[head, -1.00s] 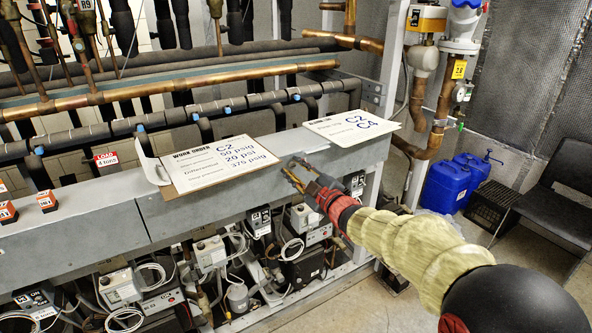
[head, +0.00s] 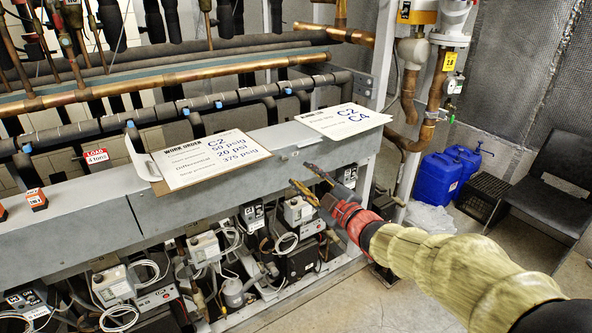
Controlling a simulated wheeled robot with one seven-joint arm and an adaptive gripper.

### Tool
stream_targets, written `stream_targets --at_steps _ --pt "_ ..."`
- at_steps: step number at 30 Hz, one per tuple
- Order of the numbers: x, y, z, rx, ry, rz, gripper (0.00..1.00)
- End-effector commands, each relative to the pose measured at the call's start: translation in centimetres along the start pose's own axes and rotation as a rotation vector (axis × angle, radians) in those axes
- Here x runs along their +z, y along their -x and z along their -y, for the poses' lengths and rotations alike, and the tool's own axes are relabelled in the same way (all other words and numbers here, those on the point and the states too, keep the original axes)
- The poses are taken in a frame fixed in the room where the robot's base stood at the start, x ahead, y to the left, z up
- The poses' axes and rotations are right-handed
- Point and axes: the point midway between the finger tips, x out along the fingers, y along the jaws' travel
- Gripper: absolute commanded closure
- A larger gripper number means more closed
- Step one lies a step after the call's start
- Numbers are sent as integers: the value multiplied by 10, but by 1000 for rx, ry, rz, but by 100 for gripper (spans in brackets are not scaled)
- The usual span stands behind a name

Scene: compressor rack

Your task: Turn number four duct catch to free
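The grey duct (head: 180,205) runs across the rack at mid-height. On its front face, right of the work order card, are small dark details (head: 292,154); I cannot tell whether one is the number four catch or how it is turned. My gripper (head: 301,175) reaches in from the right, in front of the duct's lower edge at its right part. Its two brass-coloured fingertips are apart with nothing seen between them. I cannot tell if a finger touches the duct.
A work order card (head: 212,160) and a second white card (head: 345,119) rest on the duct top. Below are compressor controls (head: 205,248) and loose cables. Blue jugs (head: 440,178), a black crate (head: 482,195) and a chair (head: 545,190) stand at right. Floor in front is clear.

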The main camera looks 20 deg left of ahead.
Motion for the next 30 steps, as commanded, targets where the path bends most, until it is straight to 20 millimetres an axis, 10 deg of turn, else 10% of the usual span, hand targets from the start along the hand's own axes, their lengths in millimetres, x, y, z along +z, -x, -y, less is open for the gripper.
stream_targets --at_steps 20,26,30 --pt "3 28 1 -4 -13 10 66" --pt "68 41 27 -59 -127 251 66" --pt "126 90 54 -94 -286 551 66"
